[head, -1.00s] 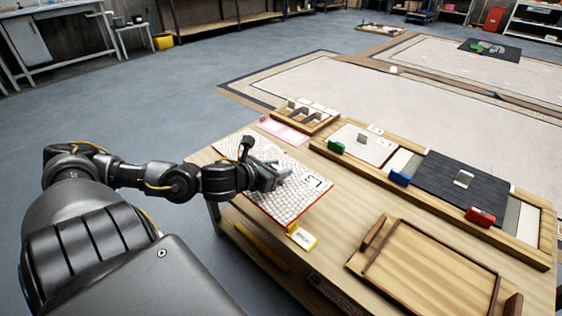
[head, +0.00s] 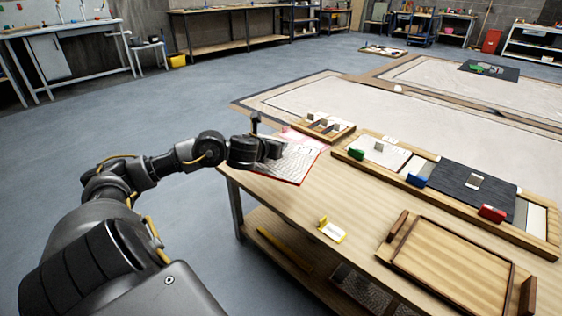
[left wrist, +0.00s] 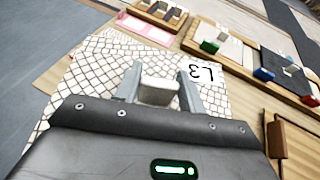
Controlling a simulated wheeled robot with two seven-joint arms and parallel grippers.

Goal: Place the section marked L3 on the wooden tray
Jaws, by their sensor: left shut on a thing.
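The L3 mark shows to the right of the fingers there. The panel appears raised over the table's far left end; any gap beneath it is hard to judge. The wooden tray (head: 450,262), with dark rims and raised end handles, lies empty at the table's near right. My right gripper is not in view.
A yellow label stand (head: 332,230) stands on the table (head: 290,208). A wooden frame with panels and green, blue (head: 416,180) and red (head: 492,213) blocks runs along the back. A compartmented box (head: 323,127) and pink sheet are beside the panel.

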